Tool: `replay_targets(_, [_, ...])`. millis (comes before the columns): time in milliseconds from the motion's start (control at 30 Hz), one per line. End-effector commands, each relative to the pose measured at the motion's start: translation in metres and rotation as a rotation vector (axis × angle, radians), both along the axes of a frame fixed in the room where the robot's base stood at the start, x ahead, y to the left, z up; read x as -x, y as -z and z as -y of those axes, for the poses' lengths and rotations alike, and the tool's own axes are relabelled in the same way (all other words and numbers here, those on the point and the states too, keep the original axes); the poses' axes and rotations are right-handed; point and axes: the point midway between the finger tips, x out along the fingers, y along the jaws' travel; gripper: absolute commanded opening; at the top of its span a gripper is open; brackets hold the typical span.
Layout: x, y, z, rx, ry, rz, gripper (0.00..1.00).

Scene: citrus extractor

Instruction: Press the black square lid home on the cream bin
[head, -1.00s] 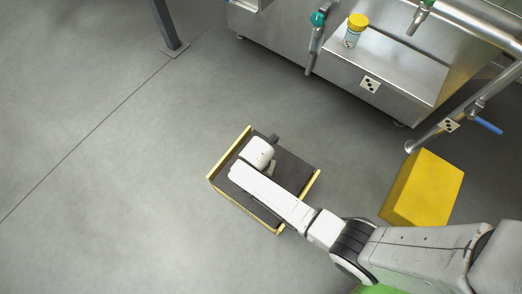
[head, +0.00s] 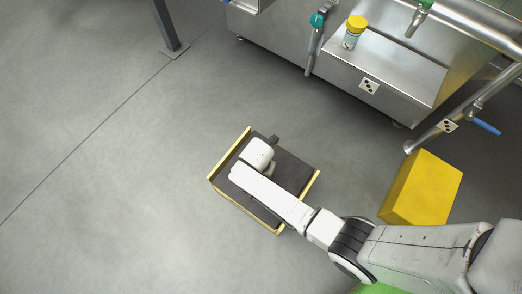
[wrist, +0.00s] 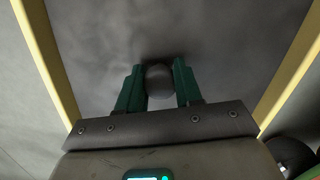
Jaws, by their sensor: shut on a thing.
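The black square lid (head: 298,176) lies over the cream bin (head: 229,153), within its pale yellow rim. In the wrist view the lid (wrist: 225,40) fills the middle, with strips of the bin's rim (wrist: 45,55) on the left and right. My gripper (wrist: 158,72) has its two green fingers shut on the round grey knob (wrist: 159,83) of the lid. In the head view my arm covers the fingers, the knob and part of the lid. I cannot tell whether the lid is fully seated or slightly raised.
A yellow block (head: 422,188) stands on the floor to the right of the bin. A steel machine (head: 380,85) stands at the upper right, with a yellow-capped jar (head: 352,38) on it. A grey post (head: 166,28) is at the top left. The floor left of the bin is clear.

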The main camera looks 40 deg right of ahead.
Motion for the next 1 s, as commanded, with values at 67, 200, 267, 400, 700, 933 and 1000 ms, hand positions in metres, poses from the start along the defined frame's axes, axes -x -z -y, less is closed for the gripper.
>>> replay_targets(67, [-0.001, -0.002, 0.000, 0.000, 0.000, 0.001, 0.00])
replay_targets(200, [-0.001, -0.001, 0.000, -0.001, 0.000, 0.001, 0.00])
replay_targets(267, [-0.001, 0.000, 0.000, -0.001, 0.000, 0.001, 0.00])
replay_targets(400, [-0.001, 0.000, 0.000, -0.001, 0.000, 0.001, 0.00])
replay_targets(700, [0.000, 0.005, 0.000, 0.000, 0.000, 0.000, 0.00])
replay_targets(933, [-0.001, 0.010, 0.000, 0.000, 0.000, 0.000, 0.00])
replay_targets(1000, [-0.001, 0.012, 0.000, 0.000, 0.000, 0.000, 0.00])
